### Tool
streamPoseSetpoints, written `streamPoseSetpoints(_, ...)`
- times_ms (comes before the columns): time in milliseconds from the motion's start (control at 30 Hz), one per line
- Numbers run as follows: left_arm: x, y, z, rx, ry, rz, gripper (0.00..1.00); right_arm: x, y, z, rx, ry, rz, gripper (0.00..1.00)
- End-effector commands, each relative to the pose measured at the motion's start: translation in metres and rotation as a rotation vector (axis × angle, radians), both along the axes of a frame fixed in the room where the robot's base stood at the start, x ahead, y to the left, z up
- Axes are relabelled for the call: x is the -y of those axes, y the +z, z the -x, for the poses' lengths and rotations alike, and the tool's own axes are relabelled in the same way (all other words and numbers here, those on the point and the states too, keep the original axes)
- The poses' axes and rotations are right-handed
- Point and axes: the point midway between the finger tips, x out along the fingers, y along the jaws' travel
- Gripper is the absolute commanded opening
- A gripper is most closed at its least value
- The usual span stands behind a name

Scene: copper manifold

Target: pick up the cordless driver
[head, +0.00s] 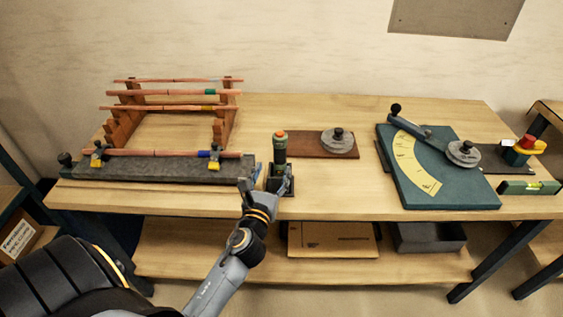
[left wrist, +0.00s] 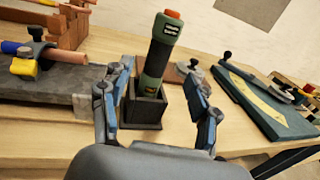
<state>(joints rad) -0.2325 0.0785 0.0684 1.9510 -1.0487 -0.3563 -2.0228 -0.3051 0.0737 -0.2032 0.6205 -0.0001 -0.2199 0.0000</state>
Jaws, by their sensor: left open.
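The cordless driver (head: 280,150) is a dark green and black cylinder with an orange top. It stands upright in a small black holder (head: 287,187) near the bench's front edge. In the left wrist view the driver (left wrist: 159,55) leans slightly and its lower end is hidden inside the holder (left wrist: 143,108). My left gripper (head: 266,186) is open at the front of the holder. In the left wrist view its fingers (left wrist: 160,105) show on either side of the holder and the driver's lower part, with a gap visible on the right. My right gripper is not in view.
A grey clamp bed (head: 160,172) with a copper pipe lies left of the holder. A wooden rack (head: 128,127) of pipes stands behind it. A brown board with a round grey knob (head: 338,141) lies behind right. A green plate with a yellow scale (head: 455,190) is farther right.

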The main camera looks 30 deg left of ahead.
Motion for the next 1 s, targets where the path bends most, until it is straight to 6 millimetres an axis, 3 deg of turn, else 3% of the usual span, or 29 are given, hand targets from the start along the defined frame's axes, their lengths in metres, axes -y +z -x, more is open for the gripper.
streamPoseSetpoints(100, -0.008, 0.002, -0.023, 0.002, 0.000, -0.001, 0.61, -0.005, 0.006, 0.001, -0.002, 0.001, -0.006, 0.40)
streamPoseSetpoints(367, -0.016, 0.001, -0.043, 0.001, -0.001, -0.001, 0.61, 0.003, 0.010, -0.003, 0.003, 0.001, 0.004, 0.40)
streamPoseSetpoints(700, -0.034, 0.001, -0.084, 0.001, -0.002, -0.001, 0.61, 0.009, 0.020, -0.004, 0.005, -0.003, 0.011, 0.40)
streamPoseSetpoints(1000, -0.036, 0.000, -0.087, 0.001, -0.003, -0.003, 0.61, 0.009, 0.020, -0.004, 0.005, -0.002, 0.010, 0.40)
